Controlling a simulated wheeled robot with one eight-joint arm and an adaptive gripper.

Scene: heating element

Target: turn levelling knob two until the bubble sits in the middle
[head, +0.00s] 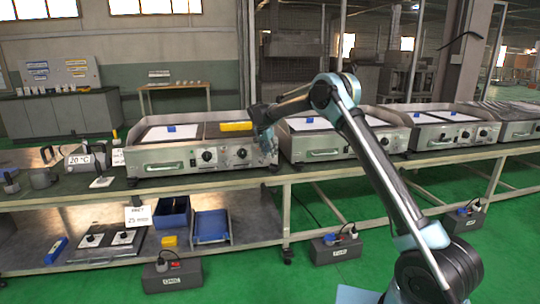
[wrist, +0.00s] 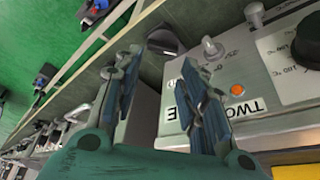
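My gripper (wrist: 160,68) is open, its two blue-padded fingers apart, with no object clearly held between them. In the head view my gripper (head: 268,145) is at the right front corner of the nearest griddle (head: 170,160). A yellow block (head: 236,126), perhaps the level, lies on the griddle top. Its bubble is too small to see.
A small silver knob (wrist: 212,48), an orange lamp (wrist: 237,90) and a large dial (wrist: 300,45) are on the panel beside the right finger. A second griddle (head: 335,145) stands close on the right. Blue bins (head: 212,225) are on the lower shelf.

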